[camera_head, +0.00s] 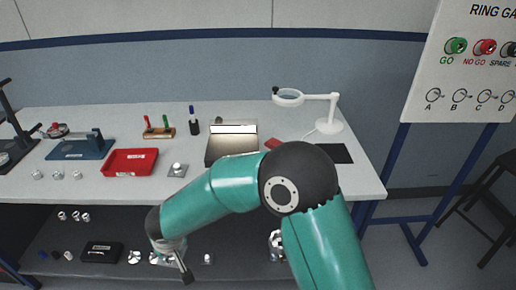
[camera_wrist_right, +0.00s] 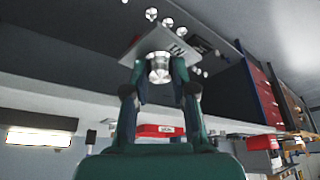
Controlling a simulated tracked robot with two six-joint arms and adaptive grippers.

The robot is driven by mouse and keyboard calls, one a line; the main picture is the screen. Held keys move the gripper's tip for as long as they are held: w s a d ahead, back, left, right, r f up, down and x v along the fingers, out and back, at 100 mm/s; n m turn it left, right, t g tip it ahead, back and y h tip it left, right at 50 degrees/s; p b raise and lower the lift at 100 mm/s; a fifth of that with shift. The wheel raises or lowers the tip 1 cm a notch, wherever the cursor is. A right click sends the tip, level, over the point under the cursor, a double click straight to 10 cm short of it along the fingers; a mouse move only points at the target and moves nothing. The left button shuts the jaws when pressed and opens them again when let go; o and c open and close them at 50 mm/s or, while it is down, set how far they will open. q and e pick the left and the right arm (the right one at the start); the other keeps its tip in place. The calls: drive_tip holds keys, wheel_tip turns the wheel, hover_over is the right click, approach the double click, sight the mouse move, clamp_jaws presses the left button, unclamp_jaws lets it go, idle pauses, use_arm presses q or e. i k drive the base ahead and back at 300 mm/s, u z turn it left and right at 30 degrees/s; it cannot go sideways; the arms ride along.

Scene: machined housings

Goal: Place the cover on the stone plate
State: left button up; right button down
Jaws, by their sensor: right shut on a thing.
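My right gripper (camera_head: 184,270) hangs at the end of my bent teal arm, in the picture in front of the lower shelf. In the right wrist view my right gripper (camera_wrist_right: 159,75) is shut on a silver round part, which I take for the cover (camera_wrist_right: 158,69). A flat grey plate (camera_wrist_right: 143,45) shows directly behind it; I cannot tell whether the two are joined. In the head view, a dark slab (camera_head: 222,148) with a bright strip along its back lies on the table and may be the stone plate. My left gripper is not in view.
On the table (camera_head: 250,115) stand a red tray (camera_head: 130,162), a small grey plate with a silver part (camera_head: 177,170), a magnifier lamp (camera_head: 331,115) and a black mat (camera_head: 335,153). The lower shelf holds a black box (camera_head: 102,252) and several silver parts.

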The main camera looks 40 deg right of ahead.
sight(244, 147)
drive_tip(key=u, duration=1.1)
drive_tip(key=i, duration=0.05)
drive_tip(key=z, duration=1.8)
